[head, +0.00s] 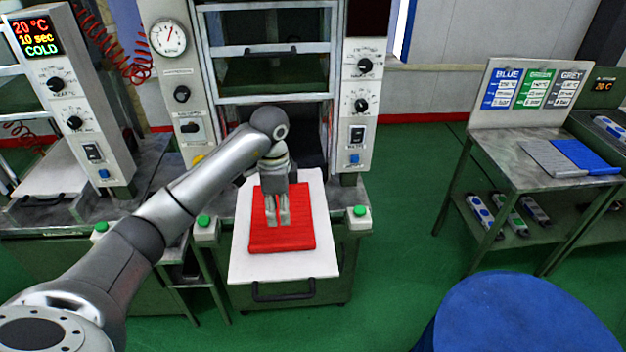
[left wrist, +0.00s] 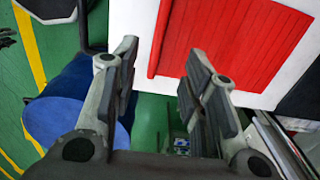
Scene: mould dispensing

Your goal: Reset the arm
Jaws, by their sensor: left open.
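My left arm reaches in from the left in the head view. Its gripper (head: 278,222) points down over the red slab (head: 300,238), which lies on a white pulled-out tray (head: 322,265) in front of the middle machine. In the left wrist view the two fingers of the left gripper (left wrist: 160,95) stand wide apart with nothing between them. The red slab (left wrist: 225,45) and the white tray (left wrist: 130,22) lie beyond the fingertips. Whether the fingertips touch the slab cannot be told. My right gripper is in neither view.
The middle machine has a gauge (head: 168,38), knobs and green buttons (head: 361,211) beside the tray. A table (head: 500,165) at right bears a grey sheet (head: 548,160) and a blue sheet (head: 585,157). A blue drum (head: 520,315) stands front right. Green floor between is clear.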

